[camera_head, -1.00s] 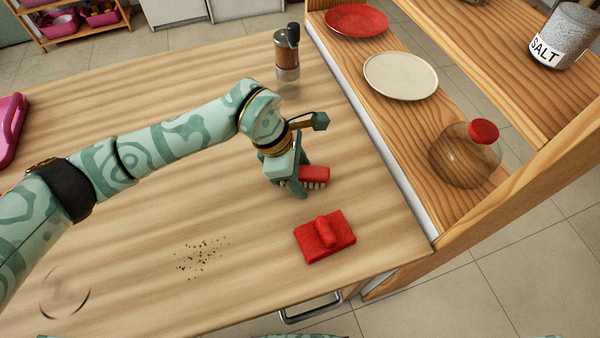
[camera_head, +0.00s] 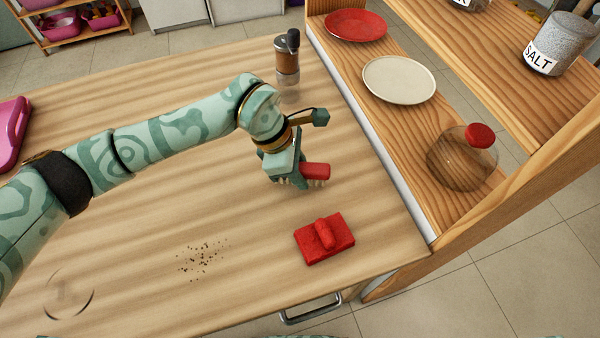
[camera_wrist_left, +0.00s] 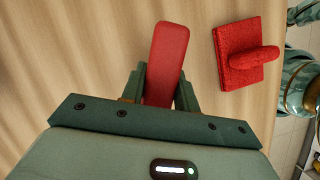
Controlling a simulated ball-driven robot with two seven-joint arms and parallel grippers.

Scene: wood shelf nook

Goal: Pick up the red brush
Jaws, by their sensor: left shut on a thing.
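The red brush (camera_head: 316,171) is between the fingers of my left gripper (camera_head: 296,180), which is shut on it. Its red back sticks out to the right of the fingers in the head view, with pale bristles partly hidden below. In the left wrist view the red brush (camera_wrist_left: 166,55) points away from the gripper (camera_wrist_left: 160,92), with a finger on each side. I cannot tell for certain whether it is clear of the table. My right gripper is not in view.
A red block with a raised grip (camera_head: 324,238) lies near the table's front right. Dark crumbs (camera_head: 203,260) are scattered to its left. A pepper grinder (camera_head: 287,62) stands behind.

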